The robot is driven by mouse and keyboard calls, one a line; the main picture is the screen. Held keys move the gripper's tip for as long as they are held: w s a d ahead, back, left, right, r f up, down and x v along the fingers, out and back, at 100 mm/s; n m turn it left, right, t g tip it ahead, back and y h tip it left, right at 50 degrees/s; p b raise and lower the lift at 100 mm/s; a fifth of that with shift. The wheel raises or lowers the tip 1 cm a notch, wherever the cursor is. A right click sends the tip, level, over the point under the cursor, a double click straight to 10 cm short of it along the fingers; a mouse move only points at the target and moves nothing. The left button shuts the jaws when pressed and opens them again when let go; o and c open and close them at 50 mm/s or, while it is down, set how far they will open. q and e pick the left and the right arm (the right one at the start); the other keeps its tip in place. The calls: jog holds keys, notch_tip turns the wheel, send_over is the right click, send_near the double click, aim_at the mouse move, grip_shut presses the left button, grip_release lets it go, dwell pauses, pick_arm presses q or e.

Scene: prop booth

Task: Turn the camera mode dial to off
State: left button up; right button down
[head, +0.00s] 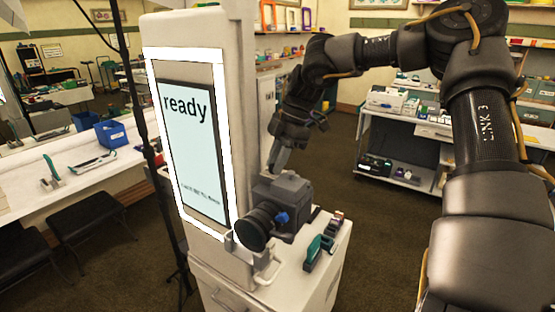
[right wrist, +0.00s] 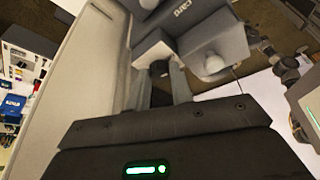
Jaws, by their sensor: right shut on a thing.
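The grey box-shaped camera (head: 285,203) with a black round lens (head: 256,226) sits on the white cabinet top in front of the booth. A blue knob (head: 282,217) shows on its side. My right gripper (head: 273,172) reaches down to the camera's top from behind. In the right wrist view the right gripper (right wrist: 164,92) has its fingers close around a small dark piece (right wrist: 160,70) at the grey camera body (right wrist: 212,38), which seems to be the mode dial. The fingers mostly hide it, and I cannot read its setting. My left gripper is not seen.
The white booth panel (head: 232,110) with its "ready" screen (head: 197,150) stands close left of the camera. Small green and dark items (head: 320,248) lie on the cabinet (head: 336,240) to its right. A white shelf (head: 410,160) stands behind; the floor between is clear.

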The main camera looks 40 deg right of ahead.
jog(key=shift+r+n, duration=0.1)
jog(key=shift+n, duration=0.2)
jog(key=c, duration=1.2)
grip_release()
jog(key=shift+w, duration=0.1)
jog(key=shift+c, duration=0.2)
jog(key=shift+f, duration=0.2)
jog(key=p+v, duration=0.6)
jog(key=v, duration=0.2)
jog(key=shift+w+r+p, duration=0.15)
jog(key=shift+p, duration=0.15)
jog(key=shift+d, duration=0.1)
